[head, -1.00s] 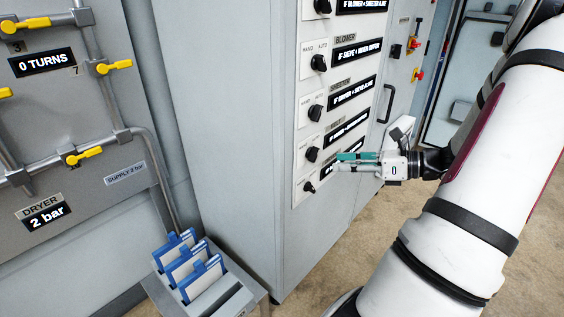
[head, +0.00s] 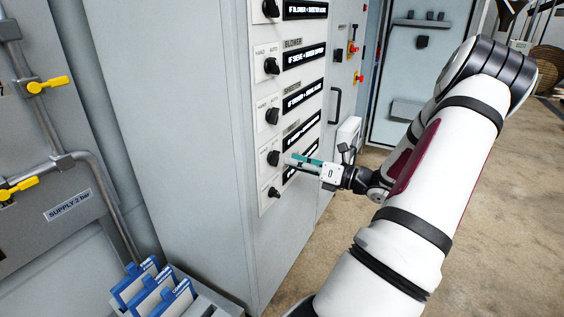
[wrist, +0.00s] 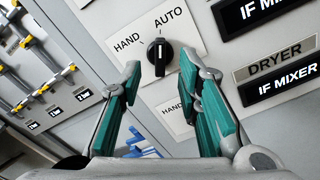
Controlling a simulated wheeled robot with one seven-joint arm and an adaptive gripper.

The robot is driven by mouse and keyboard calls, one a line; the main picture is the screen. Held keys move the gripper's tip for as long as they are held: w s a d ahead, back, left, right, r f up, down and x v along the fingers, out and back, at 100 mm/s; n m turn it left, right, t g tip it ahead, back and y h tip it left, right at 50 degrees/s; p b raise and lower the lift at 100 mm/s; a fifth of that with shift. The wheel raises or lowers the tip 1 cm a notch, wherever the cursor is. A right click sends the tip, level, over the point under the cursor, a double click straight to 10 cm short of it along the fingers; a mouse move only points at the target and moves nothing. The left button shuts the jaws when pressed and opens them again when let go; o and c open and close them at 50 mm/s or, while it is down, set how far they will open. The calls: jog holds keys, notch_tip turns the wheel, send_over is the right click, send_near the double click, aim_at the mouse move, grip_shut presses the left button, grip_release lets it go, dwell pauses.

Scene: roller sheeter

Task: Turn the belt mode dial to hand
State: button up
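The belt mode dial (head: 273,158) is a black knob on a white plate, in the row just above the dryer row on the grey cabinet front. In the wrist view the belt dial (wrist: 159,55) lies straight ahead, its white mark pointing up toward AUTO; HAND is printed at its left. My gripper (head: 289,158) is open at the panel, just right of the dial in the head view. In the wrist view my gripper (wrist: 160,66) has one green-padded finger on each side of the knob, with gaps visible. I cannot tell how far the tips are from the plate.
The sheeter dial (head: 272,116) is above and the dryer dial (head: 274,192) below. Black label strips (head: 302,97) run to the right. A cabinet handle (head: 335,105) stands further right. A rack of blue-edged cards (head: 155,290) is at lower left.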

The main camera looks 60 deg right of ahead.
aim_at(274, 158)
jog(key=w, duration=0.4)
jog(key=shift+w+a, duration=0.15)
jog(key=shift+w, duration=0.05)
grip_shut()
